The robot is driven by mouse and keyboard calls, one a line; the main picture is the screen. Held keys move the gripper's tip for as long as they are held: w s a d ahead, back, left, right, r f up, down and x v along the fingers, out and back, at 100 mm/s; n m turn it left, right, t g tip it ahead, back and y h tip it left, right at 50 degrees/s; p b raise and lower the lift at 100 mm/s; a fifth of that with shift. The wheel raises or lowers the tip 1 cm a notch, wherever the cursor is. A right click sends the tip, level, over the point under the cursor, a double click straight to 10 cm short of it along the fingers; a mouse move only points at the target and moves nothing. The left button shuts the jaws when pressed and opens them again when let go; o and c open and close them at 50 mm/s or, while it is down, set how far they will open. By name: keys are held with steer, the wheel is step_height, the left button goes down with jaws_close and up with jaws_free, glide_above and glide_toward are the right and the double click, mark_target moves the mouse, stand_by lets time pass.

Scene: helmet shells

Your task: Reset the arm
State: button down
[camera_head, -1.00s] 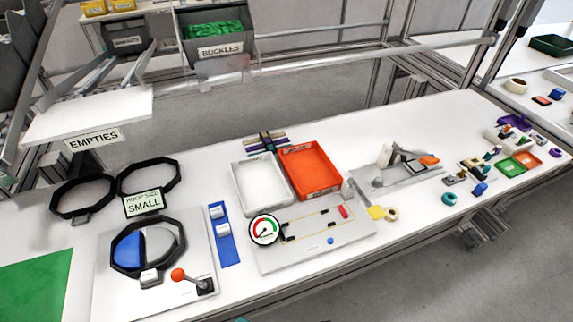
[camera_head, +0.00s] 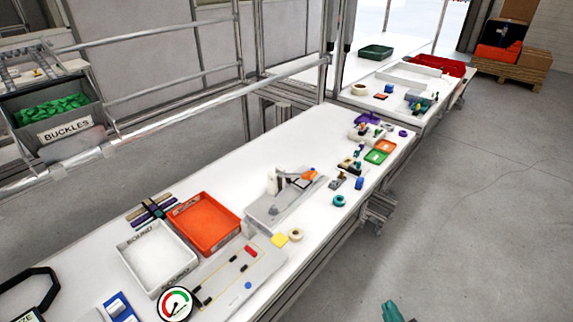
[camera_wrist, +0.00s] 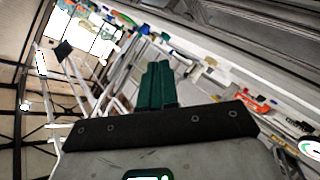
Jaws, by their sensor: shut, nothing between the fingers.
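My gripper (camera_wrist: 156,85) shows in the wrist view as two dark green fingers pressed side by side, with nothing between them. In the head view, a green tip of my gripper (camera_head: 391,310) shows at the bottom edge, over the grey floor and right of the workbench. The rest of my arm is out of that view. The gripper is apart from the bench and touches nothing that I can see.
The long white workbench (camera_head: 305,233) holds a white tray (camera_head: 158,262), an orange tray (camera_head: 203,224), a dial gauge (camera_head: 175,304) and several small parts. A grey bin of green buckles (camera_head: 50,112) is at left. Open floor (camera_head: 480,220) lies on the right.

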steer(key=s+d+f+m+g+h, duration=0.2)
steer(key=s+d+f+m+g, duration=0.35)
steer(key=s+d, duration=0.2)
steer(key=s+a+f+m+g+y, duration=0.1)
steer(key=s+g, duration=0.6)
steer(key=s, duration=0.7)
steer(key=shift+a+f+m+y, duration=0.15)
steer(key=shift+f+m+y, duration=0.5)
steer(key=shift+m+y, duration=0.45)
